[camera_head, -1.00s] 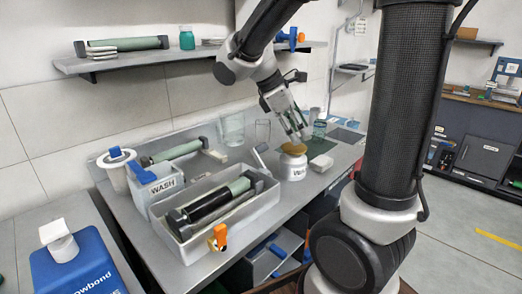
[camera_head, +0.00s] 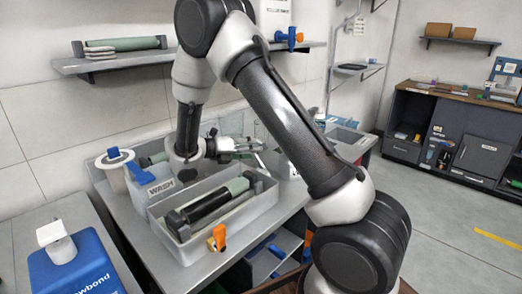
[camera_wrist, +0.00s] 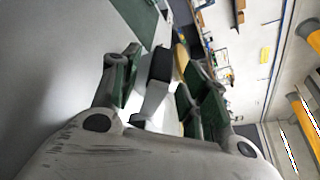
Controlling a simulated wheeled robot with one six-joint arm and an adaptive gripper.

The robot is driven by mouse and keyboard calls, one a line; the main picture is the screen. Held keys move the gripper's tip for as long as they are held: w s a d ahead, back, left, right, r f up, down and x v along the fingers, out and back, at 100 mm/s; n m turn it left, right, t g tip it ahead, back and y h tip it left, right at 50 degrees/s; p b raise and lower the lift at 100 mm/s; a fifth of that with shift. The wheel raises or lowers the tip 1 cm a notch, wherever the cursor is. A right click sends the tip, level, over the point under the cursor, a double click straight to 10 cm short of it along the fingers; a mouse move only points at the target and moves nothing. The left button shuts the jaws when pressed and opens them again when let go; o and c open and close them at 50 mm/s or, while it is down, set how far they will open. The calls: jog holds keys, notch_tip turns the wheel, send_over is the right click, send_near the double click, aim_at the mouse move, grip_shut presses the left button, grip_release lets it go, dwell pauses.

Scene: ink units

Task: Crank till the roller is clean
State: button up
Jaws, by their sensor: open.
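The roller (camera_head: 209,206) lies in the grey tray (camera_head: 225,240) on the bench in the head view. Much of it is black and its far end shows green. The crank (camera_head: 262,163) rises at the tray's far right end. My gripper (camera_head: 258,145) is beside it, level and pointing right. In the wrist view my gripper (camera_wrist: 165,68) is open, and a dark grip (camera_wrist: 161,65) on a pale lever, apparently the crank, shows between its fingers. I cannot tell whether they touch.
A WASH tub (camera_head: 158,186) stands behind the tray at left. An orange-handled tap (camera_head: 217,238) is on the tray's front. A shelf (camera_head: 120,65) runs above.

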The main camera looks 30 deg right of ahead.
jog(key=shift+x, duration=2.15)
grip_shut()
